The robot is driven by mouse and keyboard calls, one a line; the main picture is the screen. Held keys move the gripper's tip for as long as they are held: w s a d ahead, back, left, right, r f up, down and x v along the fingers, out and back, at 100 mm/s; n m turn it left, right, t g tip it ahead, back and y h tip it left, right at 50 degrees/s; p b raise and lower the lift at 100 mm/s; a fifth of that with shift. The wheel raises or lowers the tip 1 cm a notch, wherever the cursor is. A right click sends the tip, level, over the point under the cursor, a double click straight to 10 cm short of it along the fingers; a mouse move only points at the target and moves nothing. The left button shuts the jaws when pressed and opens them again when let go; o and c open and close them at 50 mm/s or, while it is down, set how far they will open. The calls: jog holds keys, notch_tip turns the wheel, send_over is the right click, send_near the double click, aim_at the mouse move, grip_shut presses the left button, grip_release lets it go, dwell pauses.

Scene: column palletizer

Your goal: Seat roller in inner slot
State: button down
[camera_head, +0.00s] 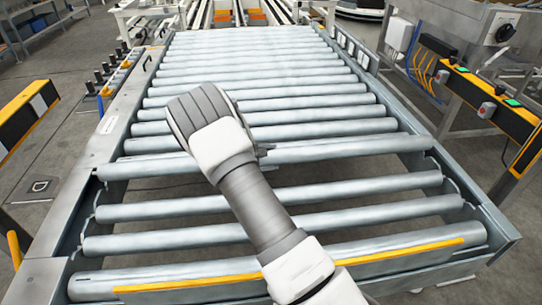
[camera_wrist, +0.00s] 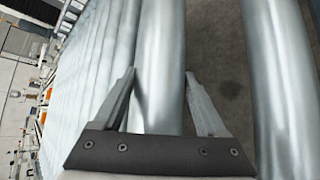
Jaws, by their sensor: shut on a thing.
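A long grey steel roller (camera_head: 345,150) lies across the conveyor frame, under my gripper. In the wrist view the same roller (camera_wrist: 160,50) runs between the two fingers of my gripper (camera_wrist: 160,78), which are shut on it. In the head view my wrist and hand hide most of the fingers and the middle of the roller. The roller's ends reach the left rail (camera_head: 73,205) and the right rail (camera_head: 455,180). I cannot tell whether its ends sit in slots. A wide gap with bare floor (camera_wrist: 222,75) lies on one side of it.
Several closely spaced rollers (camera_head: 260,65) fill the far part of the conveyor. Across the gap, nearer rollers (camera_head: 360,187) lie in the frame. A yellow-striped bar (camera_head: 400,250) crosses the near end. Black and yellow posts (camera_head: 490,100) stand at the right.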

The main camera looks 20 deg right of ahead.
jog(key=shift+w+f+b, duration=0.1)
jog(key=shift+f+b, duration=1.25)
jog(key=shift+f, duration=1.65)
